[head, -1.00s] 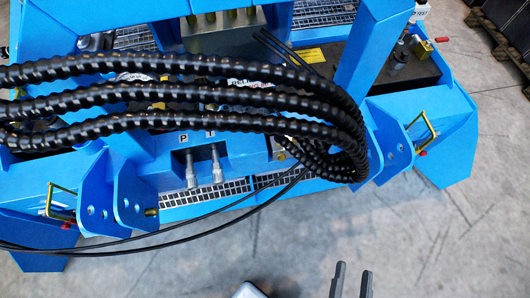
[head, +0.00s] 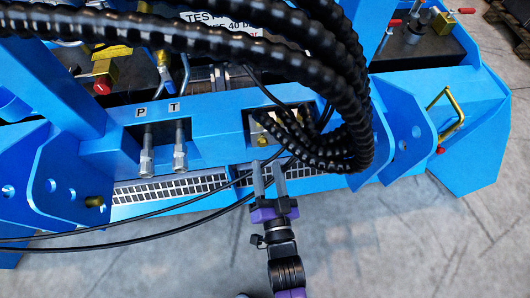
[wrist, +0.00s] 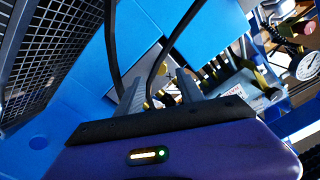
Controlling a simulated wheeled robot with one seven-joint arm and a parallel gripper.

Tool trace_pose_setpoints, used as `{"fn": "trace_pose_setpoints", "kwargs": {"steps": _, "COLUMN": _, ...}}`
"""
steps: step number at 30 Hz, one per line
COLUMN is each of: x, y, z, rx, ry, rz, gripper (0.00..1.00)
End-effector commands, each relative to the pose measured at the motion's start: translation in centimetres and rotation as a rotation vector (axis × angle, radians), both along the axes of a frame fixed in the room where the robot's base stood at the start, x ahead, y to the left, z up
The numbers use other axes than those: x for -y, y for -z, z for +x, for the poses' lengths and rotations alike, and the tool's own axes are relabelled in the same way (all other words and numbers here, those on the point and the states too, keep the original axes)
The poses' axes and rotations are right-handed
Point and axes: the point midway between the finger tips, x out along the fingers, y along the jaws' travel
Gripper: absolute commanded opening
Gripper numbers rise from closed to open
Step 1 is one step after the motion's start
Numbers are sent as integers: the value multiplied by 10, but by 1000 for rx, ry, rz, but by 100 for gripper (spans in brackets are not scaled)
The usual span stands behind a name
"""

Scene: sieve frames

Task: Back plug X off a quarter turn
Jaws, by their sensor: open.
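No marking "X" is legible, so I cannot tell which fitting is plug X. A recess in the blue frame holds a metal block with brass-coloured fittings (head: 264,130), partly hidden by black hoses. I cannot tell if the fingers touch anything.
Thick ribbed black hoses (head: 335,90) arch over the recess and hang down at its right. Thin black cables (head: 200,222) run left past my gripper. Two metal fittings (head: 146,160) under the letters P and T stand left. The grey floor (head: 400,250) in front is clear.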

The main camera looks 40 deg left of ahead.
Motion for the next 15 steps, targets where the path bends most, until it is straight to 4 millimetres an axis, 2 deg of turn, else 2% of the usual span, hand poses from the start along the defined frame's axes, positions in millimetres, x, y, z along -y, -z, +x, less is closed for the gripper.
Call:
{"fn": "trace_pose_setpoints", "kwargs": {"steps": 7, "x": -30, "y": 1, "z": 25, "rx": 3, "ry": -2, "rz": 2, "gripper": 45}}
{"fn": "trace_pose_setpoints", "kwargs": {"steps": 15, "x": -43, "y": 0, "z": 36, "rx": 1, "ry": 1, "rz": 0, "gripper": 45}}
